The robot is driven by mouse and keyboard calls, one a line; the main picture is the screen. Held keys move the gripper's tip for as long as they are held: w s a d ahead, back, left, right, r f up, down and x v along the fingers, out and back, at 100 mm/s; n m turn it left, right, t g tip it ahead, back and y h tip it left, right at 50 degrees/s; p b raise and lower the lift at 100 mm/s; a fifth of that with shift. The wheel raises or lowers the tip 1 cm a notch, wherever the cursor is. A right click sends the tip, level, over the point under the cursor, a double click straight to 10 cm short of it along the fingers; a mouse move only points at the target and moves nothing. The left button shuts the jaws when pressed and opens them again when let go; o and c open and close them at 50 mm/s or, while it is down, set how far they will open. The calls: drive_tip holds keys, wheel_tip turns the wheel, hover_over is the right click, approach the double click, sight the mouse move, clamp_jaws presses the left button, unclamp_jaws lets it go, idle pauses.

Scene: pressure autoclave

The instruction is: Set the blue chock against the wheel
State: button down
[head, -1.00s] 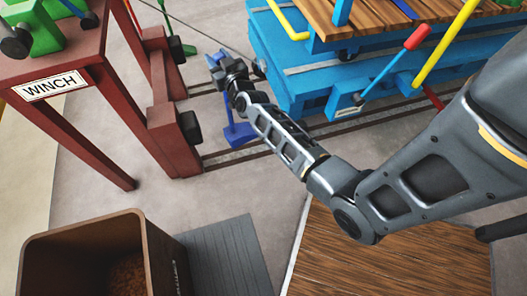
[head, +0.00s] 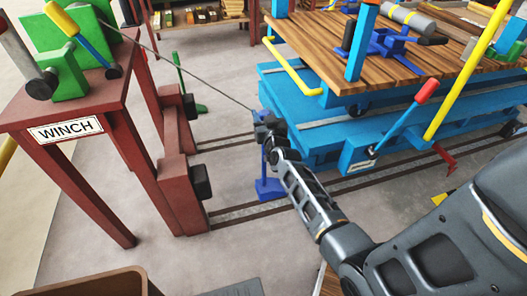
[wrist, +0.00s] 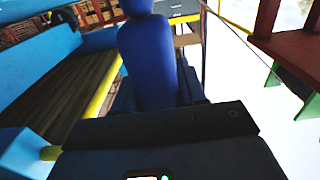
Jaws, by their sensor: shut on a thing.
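The blue chock (head: 269,189) shows below my gripper in the head view, a dark blue block on an upright stem, close to the rails. My gripper (head: 266,128) is shut on its upper part, beside the left end of the light-blue carriage (head: 300,135). In the wrist view, the blue handle (wrist: 148,60) stands between the dark jaws. No wheel shows clearly at the carriage's left end, where my gripper and arm block the view. I cannot tell whether the chock touches the ground.
The red winch stand (head: 85,85) is at the left, with dark buffers (head: 201,182) facing the carriage. A cable (head: 190,72) runs from the winch towards the carriage. Rails (head: 245,212) cross the floor. A brown bin (head: 80,284) is at the bottom left.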

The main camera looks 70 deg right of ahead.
wheel_tip(320, 180, down, 11)
drive_tip(key=b, duration=0.8)
drive_tip(key=shift+f, duration=0.3)
drive_tip(key=shift+f, duration=0.15)
drive_tip(key=c, duration=0.6)
unclamp_jaws()
drive_tip(key=shift+c, duration=0.2)
